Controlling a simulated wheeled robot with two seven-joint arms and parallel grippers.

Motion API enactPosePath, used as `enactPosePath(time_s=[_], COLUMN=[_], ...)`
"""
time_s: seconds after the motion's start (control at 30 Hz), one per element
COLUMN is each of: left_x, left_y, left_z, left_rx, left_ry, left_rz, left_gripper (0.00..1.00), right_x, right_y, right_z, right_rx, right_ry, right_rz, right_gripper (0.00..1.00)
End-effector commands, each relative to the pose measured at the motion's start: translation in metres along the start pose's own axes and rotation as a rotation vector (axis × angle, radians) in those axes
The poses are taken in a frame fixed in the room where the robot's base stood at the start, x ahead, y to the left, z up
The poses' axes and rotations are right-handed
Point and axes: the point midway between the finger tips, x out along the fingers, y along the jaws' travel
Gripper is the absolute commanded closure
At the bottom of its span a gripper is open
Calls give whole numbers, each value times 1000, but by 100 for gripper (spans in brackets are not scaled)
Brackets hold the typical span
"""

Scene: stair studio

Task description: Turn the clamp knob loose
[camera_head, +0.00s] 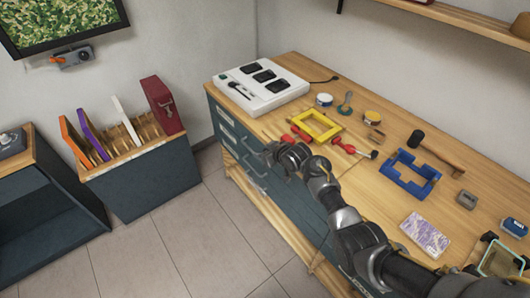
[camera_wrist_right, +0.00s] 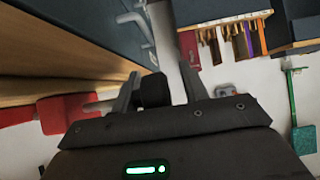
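A yellow frame (camera_head: 301,119) lies on the workbench, with red clamp parts (camera_head: 346,148) at its near side. A black knob (camera_head: 374,155) shows at the right end of these parts. My right gripper (camera_head: 258,172) is at the bench's front edge, left of the frame. In the right wrist view, the gripper (camera_wrist_right: 158,90) is open, with a black knob (camera_wrist_right: 153,91) between its fingers and a gap to the right finger. A metal rod and a red clamp body (camera_wrist_right: 67,113) lie to its left. Contact with the left finger is unclear. My left gripper is out of view.
A white charger station (camera_head: 262,98) stands at the bench's back left. A mallet (camera_head: 436,150), a blue frame (camera_head: 407,182) and small tins lie to the right. My right arm crosses the bench front. Drawer handles (camera_head: 226,138) project below. Floor space is clear at left.

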Motion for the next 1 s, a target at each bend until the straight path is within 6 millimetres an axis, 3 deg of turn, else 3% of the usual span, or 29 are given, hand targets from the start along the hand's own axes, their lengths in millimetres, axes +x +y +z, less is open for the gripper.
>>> enactPosePath(time_s=[0.37,0.8,1.0], left_x=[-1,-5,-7], left_y=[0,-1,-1], left_z=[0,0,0], left_rx=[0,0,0], left_ry=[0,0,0], left_rz=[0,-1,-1], left_gripper=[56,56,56], right_x=[-8,-78,-102], right_y=[2,1,0], right_z=[-2,-2,-2], right_rx=[0,-3,-2], right_ry=[5,4,2], right_rz=[3,2,0], right_gripper=[56,56,56])
